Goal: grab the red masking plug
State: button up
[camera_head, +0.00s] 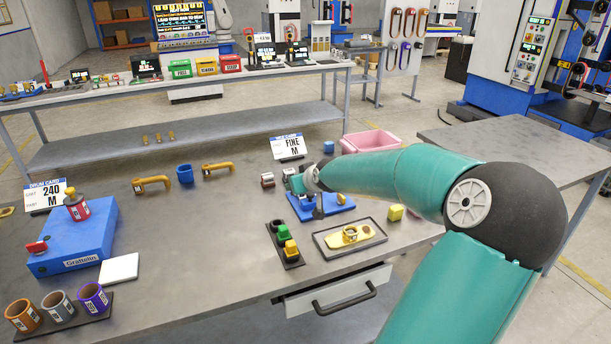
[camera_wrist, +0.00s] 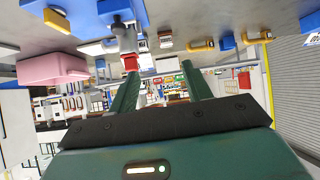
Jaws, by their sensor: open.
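In the wrist view, which shows the scene upside down, a small red piece (camera_wrist: 130,63), which looks like the red masking plug, sits at the end of a grey and white post (camera_wrist: 127,40) rising from a blue fixture (camera_wrist: 115,9). My gripper (camera_wrist: 160,68) is open, its two green fingers apart with nothing held. The red piece shows near the tip of the picture-left finger; I cannot tell whether they touch. In the head view my gripper (camera_head: 297,183) is above the blue fixture (camera_head: 338,209); the red piece is hidden there.
A pink bin (camera_head: 369,141) stands behind my arm. A tray (camera_head: 371,247) with a yellow part and a dark holder (camera_head: 293,261) with green and yellow pieces lie in front. A blue box (camera_head: 97,243) with a red-and-yellow item stands at left.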

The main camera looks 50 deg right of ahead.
jog(key=s+d+r+m+t+h, duration=0.1)
jog(key=s+d+r, duration=0.2)
jog(key=d, duration=0.3)
jog(key=shift+x, duration=6.5)
jog(key=shift+f, duration=0.1)
jog(key=shift+c, duration=0.4)
jog(key=shift+a, duration=0.1)
jog(key=c, duration=1)
